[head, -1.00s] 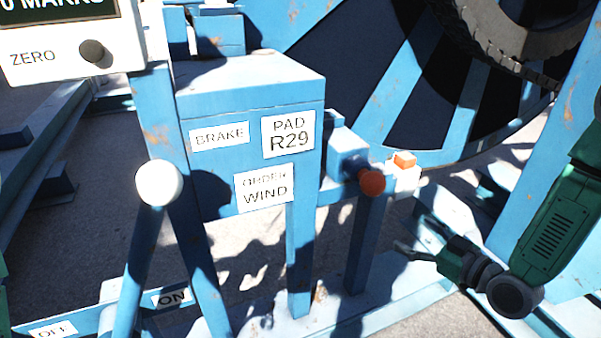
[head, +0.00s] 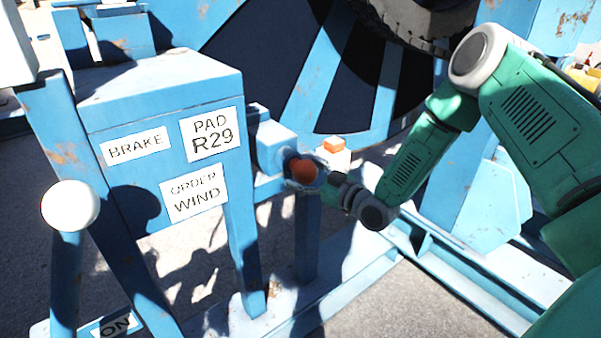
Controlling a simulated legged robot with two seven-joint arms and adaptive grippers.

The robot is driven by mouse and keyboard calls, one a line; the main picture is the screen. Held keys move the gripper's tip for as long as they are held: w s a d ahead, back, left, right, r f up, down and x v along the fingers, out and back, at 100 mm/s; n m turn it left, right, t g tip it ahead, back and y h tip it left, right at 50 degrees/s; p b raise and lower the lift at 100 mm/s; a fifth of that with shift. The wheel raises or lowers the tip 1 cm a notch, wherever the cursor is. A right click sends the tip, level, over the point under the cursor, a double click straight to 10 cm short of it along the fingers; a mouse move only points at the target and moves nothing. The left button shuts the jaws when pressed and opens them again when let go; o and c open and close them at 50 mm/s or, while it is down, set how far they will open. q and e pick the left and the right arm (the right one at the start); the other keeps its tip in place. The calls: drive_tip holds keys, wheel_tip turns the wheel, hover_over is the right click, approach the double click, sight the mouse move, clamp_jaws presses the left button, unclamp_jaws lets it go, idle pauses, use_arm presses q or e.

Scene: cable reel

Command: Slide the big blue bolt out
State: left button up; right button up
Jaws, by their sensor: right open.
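The big blue bolt (head: 272,146) sits in its blue housing to the right of the brake box. Its end carries an orange-red knob (head: 303,170) that faces me. My right gripper (head: 304,183) is at the knob, with its open fingers around or just beside it. I cannot tell whether the fingers touch the knob. My green right arm comes in from the right side. My left gripper is not in view.
The blue brake box (head: 160,80) bears BRAKE, PAD R29 and ORDER WIND labels. A white-balled lever (head: 70,206) stands at the left. A small white block with an orange top (head: 334,144) is just behind the knob. The large reel (head: 330,75) fills the background.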

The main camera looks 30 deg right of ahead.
drive_tip(key=shift+w+d+f, duration=0.25)
drive_tip(key=shift+w+d, duration=0.2)
drive_tip(key=shift+d, duration=0.4)
drive_tip(key=shift+a, duration=0.25)
drive_tip(key=shift+a+r, duration=0.2)
drive_tip(key=shift+a, duration=0.4)
drive_tip(key=c, duration=1.7)
drive_tip(key=shift+s+d+f, duration=0.1)
drive_tip(key=shift+s+d, duration=0.15)
drive_tip(key=shift+s, duration=0.1)
use_arm(q)
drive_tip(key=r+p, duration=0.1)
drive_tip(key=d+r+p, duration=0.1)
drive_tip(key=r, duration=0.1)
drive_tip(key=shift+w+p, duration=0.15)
drive_tip(key=shift+p, duration=0.25)
use_arm(e)
drive_tip(key=s, duration=1)
drive_tip(key=shift+d, duration=0.45)
drive_tip(key=shift+f, duration=0.1)
